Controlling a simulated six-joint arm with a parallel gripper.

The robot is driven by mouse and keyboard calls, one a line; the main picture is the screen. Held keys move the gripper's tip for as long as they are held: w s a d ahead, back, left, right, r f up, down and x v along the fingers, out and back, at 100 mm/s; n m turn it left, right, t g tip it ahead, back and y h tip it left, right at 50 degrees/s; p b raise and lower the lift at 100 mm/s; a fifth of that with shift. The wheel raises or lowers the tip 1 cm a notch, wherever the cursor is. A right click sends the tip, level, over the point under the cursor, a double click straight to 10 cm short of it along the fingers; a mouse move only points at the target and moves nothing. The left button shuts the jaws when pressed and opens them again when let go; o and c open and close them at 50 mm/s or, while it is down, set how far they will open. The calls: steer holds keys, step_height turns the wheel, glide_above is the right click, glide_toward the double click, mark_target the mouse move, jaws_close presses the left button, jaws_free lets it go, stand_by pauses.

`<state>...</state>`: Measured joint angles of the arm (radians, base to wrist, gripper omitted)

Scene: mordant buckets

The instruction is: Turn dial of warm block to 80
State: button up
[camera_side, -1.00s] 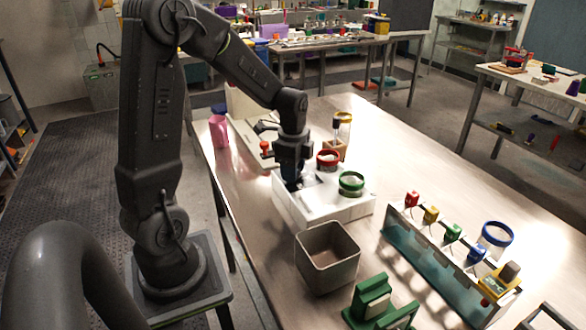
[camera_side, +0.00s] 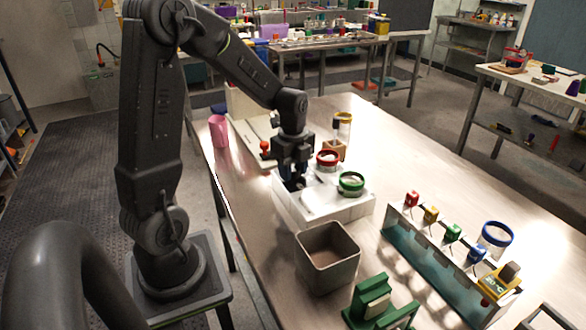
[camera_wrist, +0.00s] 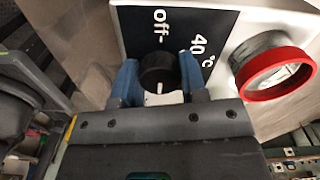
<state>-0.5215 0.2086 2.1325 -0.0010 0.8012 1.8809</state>
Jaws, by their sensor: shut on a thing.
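The warm block (camera_side: 345,212) is a white box on the table, with a red-rimmed jar (camera_side: 327,160) and a green-rimmed jar (camera_side: 351,184) in its top. In the wrist view its dial (camera_wrist: 158,72) is a round black knob with a white mark pointing toward the bottom of the picture. Beside it, a dark panel (camera_wrist: 190,22) reads "off-" and "40°C"; no 80 label shows, and part of the panel is hidden by my gripper. My gripper (camera_wrist: 160,78) is shut on the dial, one blue fingertip on each side. In the side view my gripper (camera_side: 293,183) hides the dial.
A grey square bin (camera_side: 327,258) stands in front of the block. A rack (camera_side: 440,255) with coloured clips is to the right, with a green holder (camera_side: 375,300) at the front. A pink cup (camera_side: 218,131) and a blue-rimmed jar (camera_side: 496,236) also stand on the table.

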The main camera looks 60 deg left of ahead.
mark_target(293, 168)
steer(key=o, duration=0.9)
step_height(293, 168, up, 14)
steer(key=shift+f, duration=0.1)
stand_by(0.3)
steer(key=s+d+n+t, duration=0.2)
steer(key=s+d+n, duration=0.2)
steer(key=d+n, duration=0.1)
steer(key=s+d+n+t, duration=0.1)
steer(key=s+d+n, duration=0.3)
steer(key=d, duration=0.3)
steer(key=s+d+n+t, duration=0.2)
steer(key=s+d+n, duration=0.2)
steer(key=d+n, duration=0.1)
steer(key=shift+d+n+t, duration=0.3)
steer(key=shift+d+n, duration=0.1)
steer(key=shift+n, duration=0.4)
